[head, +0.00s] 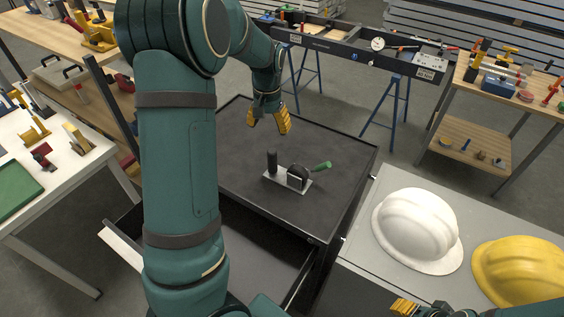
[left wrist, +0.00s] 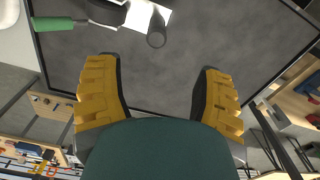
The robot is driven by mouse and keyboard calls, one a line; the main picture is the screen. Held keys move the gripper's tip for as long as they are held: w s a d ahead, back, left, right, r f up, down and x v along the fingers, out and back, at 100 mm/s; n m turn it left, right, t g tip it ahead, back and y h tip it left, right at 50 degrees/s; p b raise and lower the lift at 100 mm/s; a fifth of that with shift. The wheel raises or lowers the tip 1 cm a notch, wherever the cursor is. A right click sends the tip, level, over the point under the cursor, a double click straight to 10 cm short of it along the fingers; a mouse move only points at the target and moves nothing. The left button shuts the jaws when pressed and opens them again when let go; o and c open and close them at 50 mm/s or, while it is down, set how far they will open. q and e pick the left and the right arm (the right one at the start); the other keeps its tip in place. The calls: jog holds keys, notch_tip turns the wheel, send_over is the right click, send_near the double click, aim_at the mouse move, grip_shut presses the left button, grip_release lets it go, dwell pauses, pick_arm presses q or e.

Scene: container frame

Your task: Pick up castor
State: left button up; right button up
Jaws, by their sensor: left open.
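The castor (head: 297,178), a black wheel by a light metal plate, lies on the dark top of a cabinet in the head view. It also shows at the top edge of the left wrist view (left wrist: 106,11), partly cut off. A black cylinder (head: 272,162) stands at the plate's left end. A green-handled tool (head: 321,166) lies close behind the wheel. My left gripper (head: 268,122) is open and empty, above the cabinet top and beyond the castor. Its two yellow fingers (left wrist: 160,76) are spread apart. My right gripper (head: 403,307) shows only a yellow fingertip at the bottom edge.
The dark cabinet top (head: 235,185) is otherwise clear. An open drawer (head: 262,262) is below its front. A white helmet (head: 416,228) and a yellow helmet (head: 522,270) sit on a grey top at right. Cluttered workbenches stand left and right.

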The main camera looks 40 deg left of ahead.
aim_at(272, 159)
pick_arm(q)
jog(key=shift+s+d+f, duration=0.1)
jog(key=shift+s+f, duration=0.05)
jog(key=shift+f, duration=0.2)
notch_tip(272, 159, down, 8)
jog(key=shift+r, duration=0.25)
jog(key=shift+w+d+f, duration=0.1)
jog(key=shift+w+f, duration=0.1)
jog(key=shift+f, duration=1.2)
jog(key=shift+w+f, duration=0.15)
jog(key=shift+f, duration=1.2)
grip_shut()
